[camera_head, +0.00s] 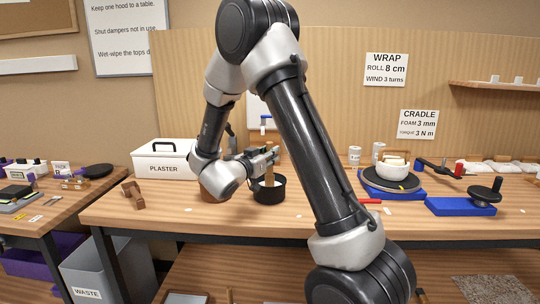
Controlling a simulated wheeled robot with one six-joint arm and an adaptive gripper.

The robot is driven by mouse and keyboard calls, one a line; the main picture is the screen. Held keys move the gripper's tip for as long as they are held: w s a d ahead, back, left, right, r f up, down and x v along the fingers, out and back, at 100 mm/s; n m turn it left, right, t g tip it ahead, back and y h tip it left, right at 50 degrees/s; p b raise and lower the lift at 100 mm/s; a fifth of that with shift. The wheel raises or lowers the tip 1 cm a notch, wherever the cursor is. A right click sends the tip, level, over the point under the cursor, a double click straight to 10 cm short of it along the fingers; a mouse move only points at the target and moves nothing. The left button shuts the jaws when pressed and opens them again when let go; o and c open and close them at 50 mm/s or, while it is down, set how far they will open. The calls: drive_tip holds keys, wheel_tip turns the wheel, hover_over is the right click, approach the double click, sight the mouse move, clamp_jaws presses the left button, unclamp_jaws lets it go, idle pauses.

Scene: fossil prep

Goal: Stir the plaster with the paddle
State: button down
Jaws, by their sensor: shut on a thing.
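A black bowl (269,191) stands on the wooden workbench, left of the picture's middle. A light wooden paddle (269,177) stands roughly upright with its lower end inside the bowl. My gripper (270,160) is shut on the paddle above the bowl's rim. The plaster inside the bowl cannot be made out from here. A white box labelled PLASTER (163,163) with a dark handle on its lid stands at the bench's left back.
A brown wooden piece (133,195) lies at the bench's left front. A blue-based turntable with a white pot (393,170) and a blue device (463,208) stand at the right. A red-handled tool (370,201) lies near the front edge. A brown round object (212,196) sits left of the bowl, partly hidden.

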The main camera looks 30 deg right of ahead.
drive_tip(key=shift+r, duration=0.1)
drive_tip(key=shift+r, duration=4.45)
